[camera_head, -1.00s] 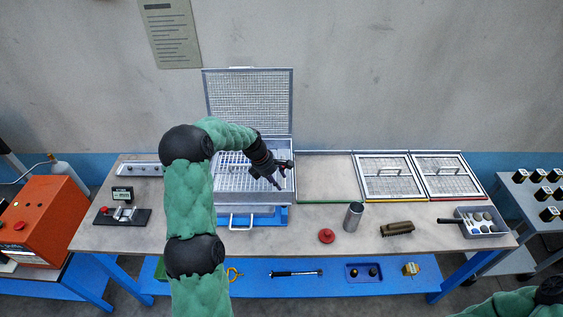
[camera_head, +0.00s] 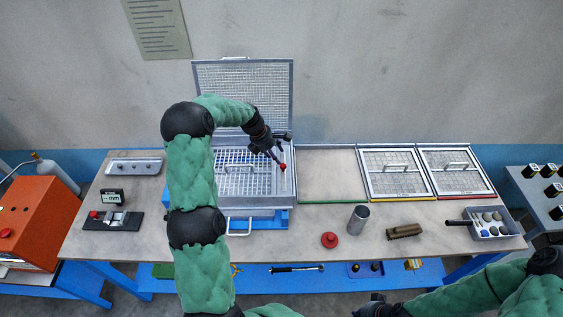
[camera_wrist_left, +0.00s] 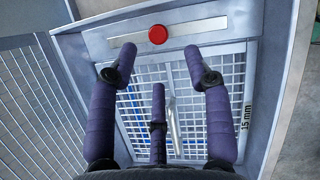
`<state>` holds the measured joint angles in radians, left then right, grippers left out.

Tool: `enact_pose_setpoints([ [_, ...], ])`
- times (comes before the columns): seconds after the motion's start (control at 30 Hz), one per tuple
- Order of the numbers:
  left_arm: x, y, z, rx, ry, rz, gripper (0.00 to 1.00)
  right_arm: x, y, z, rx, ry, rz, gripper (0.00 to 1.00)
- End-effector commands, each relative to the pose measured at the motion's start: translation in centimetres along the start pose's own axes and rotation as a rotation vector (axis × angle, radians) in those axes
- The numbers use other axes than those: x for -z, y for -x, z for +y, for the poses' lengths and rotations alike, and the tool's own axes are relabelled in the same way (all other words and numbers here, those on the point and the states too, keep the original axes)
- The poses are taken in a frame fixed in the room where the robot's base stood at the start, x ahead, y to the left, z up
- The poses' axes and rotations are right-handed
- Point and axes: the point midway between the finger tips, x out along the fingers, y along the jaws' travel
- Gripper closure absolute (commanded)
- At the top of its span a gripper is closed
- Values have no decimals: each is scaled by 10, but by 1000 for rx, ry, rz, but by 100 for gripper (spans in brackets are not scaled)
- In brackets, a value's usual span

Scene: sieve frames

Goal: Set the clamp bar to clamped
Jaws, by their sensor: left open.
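A pale bar or strip with a round red knob (camera_head: 283,166) runs along the right side of the open sieve box (camera_head: 262,202); I take it for the clamp bar. In the left wrist view the red knob (camera_wrist_left: 158,34) sits near the middle of the strip (camera_wrist_left: 210,26). My left gripper (camera_head: 275,154) is over the box, close to the knob. Its three purple fingers (camera_wrist_left: 158,72) are spread and empty, with the knob beyond their tips. My right gripper (camera_head: 376,307) is low at the front edge of the view; its jaws are unclear.
The mesh lid (camera_head: 243,90) stands open behind the box. A sieve screen with a handle (camera_wrist_left: 174,125) lies inside. Right of it are an empty bay (camera_head: 330,175) and two framed screens (camera_head: 393,172). A red knob-like piece (camera_head: 329,240), metal cylinder (camera_head: 358,218) and brush (camera_head: 404,231) stand in front.

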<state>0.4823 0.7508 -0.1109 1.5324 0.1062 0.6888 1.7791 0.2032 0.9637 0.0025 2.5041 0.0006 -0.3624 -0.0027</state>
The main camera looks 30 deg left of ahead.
Motion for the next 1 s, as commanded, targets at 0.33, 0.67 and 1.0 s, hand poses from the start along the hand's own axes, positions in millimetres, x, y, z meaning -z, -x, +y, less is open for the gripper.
enact_pose_setpoints([
  [0.33,0,-58,-1,3,0,1,50,0,6,-2,0,1,1,100],
  [0.67,0,-75,0,0,-1,0,50,0,8,-3,0,1,1,100],
  [1.0,0,-75,0,0,0,0,87,0,8,-3,0,1,1,100],
])
